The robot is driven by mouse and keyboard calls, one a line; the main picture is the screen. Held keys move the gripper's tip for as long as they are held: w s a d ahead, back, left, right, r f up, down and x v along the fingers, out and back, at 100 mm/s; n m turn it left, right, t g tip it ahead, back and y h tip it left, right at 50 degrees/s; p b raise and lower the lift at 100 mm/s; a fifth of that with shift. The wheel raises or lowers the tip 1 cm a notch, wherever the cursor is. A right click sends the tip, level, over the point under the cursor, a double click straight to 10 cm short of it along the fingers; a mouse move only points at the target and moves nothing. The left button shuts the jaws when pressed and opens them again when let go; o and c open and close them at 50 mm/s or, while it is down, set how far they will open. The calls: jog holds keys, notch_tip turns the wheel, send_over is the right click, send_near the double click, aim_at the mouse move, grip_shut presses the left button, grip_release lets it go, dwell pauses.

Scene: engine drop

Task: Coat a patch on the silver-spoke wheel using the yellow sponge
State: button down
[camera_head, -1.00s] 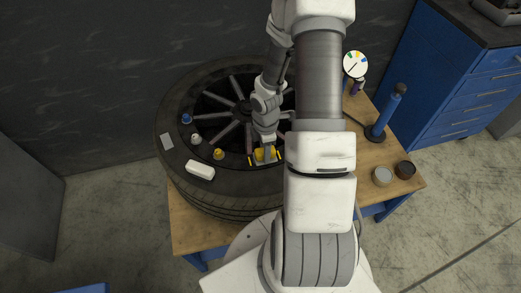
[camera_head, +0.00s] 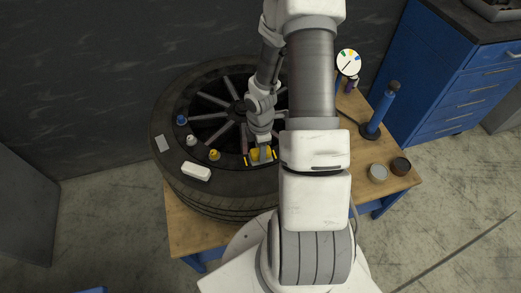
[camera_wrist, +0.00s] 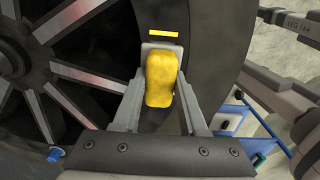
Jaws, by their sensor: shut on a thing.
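The silver-spoke wheel (camera_head: 165,176) lies flat on a wooden table, its silver spokes and black tyre showing. My gripper (camera_head: 261,156) is over the near part of the tyre's sidewall. It is shut on the yellow sponge (camera_wrist: 160,80), which sits between the two fingers in the wrist view. In the head view the sponge (camera_head: 262,153) is partly hidden by my gripper. A yellow mark (camera_wrist: 164,34) shows on the tyre just beyond the sponge. I cannot tell whether the sponge touches the tyre.
On the tyre lie a white block (camera_head: 196,171), a grey card (camera_head: 162,144) and small blue, white and yellow-capped bottles. A blue pump (camera_head: 381,112), a round gauge (camera_head: 348,62) and two tins (camera_head: 377,173) stand on the table's right. A blue cabinet (camera_head: 470,85) is behind right.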

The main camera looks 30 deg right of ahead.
aim_at(250, 159)
jog(key=shift+w+a+b, duration=0.2)
jog(key=shift+w+a, duration=0.05)
jog(key=shift+a, duration=0.6)
jog(key=shift+w+a+b, duration=0.2)
jog(key=shift+a, duration=0.65)
jog(key=shift+r, duration=0.1)
notch_tip(250, 159, up, 7)
jog(key=p, duration=0.6)
notch_tip(250, 159, down, 6)
jog(key=b, duration=0.4)
